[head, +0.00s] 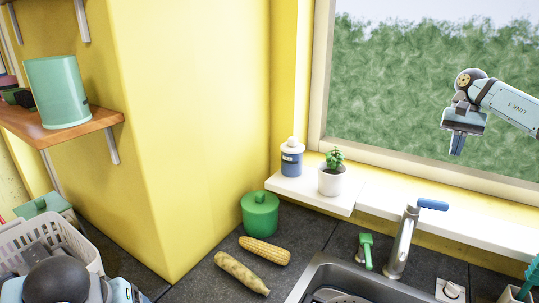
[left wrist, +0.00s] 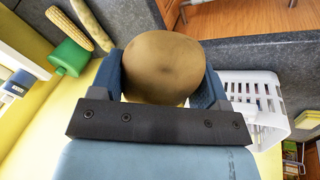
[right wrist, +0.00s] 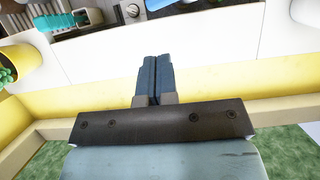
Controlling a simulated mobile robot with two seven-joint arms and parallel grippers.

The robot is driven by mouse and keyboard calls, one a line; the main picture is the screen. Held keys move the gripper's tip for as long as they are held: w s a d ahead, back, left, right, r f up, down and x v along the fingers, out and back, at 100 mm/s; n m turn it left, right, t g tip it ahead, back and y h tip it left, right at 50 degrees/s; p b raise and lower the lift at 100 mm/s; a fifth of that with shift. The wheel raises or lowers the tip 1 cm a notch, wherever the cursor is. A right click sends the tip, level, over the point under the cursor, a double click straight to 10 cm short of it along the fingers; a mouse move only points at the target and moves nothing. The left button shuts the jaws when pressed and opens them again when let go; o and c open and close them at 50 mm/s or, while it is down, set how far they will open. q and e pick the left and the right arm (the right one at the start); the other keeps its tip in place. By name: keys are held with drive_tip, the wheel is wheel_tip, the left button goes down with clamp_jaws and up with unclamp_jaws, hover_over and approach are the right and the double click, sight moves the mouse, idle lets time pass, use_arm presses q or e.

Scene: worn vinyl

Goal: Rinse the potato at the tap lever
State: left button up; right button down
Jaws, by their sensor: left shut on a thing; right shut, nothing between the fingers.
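The brown potato (left wrist: 163,62) fills the space between the fingers of my left gripper (left wrist: 164,88), which is shut on it. In the head view my left arm is at the bottom left corner, and the potato does not show there. The tap (head: 403,243) stands behind the sink (head: 350,273), with a blue lever (head: 433,204) on top pointing right. My right gripper (head: 457,150) is shut and empty, up in front of the window, above the lever. Its closed fingers also show in the right wrist view (right wrist: 155,75).
A white basket (head: 35,243) stands at the left. A corn cob (head: 264,250), a long mottled vegetable (head: 241,273) and a green lidded pot (head: 260,213) are on the dark counter. A potted plant (head: 332,178) and a blue bottle (head: 291,160) stand on the sill. A green brush (head: 366,250) is beside the tap.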

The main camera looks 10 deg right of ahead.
sight(427, 206)
use_arm(q)
drive_tip(key=shift+r, duration=0.15)
drive_tip(key=shift+r+p, duration=0.3)
drive_tip(key=shift+p, duration=0.1)
drive_tip(key=shift+w, duration=0.1)
use_arm(e)
drive_tip(key=w+d+f+n, duration=0.1)
drive_tip(key=w+f+n, duration=0.1)
drive_tip(key=w, duration=0.2)
use_arm(q)
wheel_tip(427, 206, up, 2)
drive_tip(key=shift+r+p, duration=0.1)
drive_tip(key=shift+p, duration=0.95)
drive_tip(key=shift+r+p, duration=0.65)
use_arm(e)
drive_tip(key=s+a+f, duration=0.3)
drive_tip(key=s+f, duration=0.3)
drive_tip(key=f, duration=0.2)
drive_tip(key=shift+s+a+f+h, duration=0.3)
drive_tip(key=shift+s+f, duration=0.05)
drive_tip(key=shift+s, duration=0.05)
use_arm(q)
drive_tip(key=shift+f, duration=0.1)
use_arm(e)
drive_tip(key=shift+w, duration=0.1)
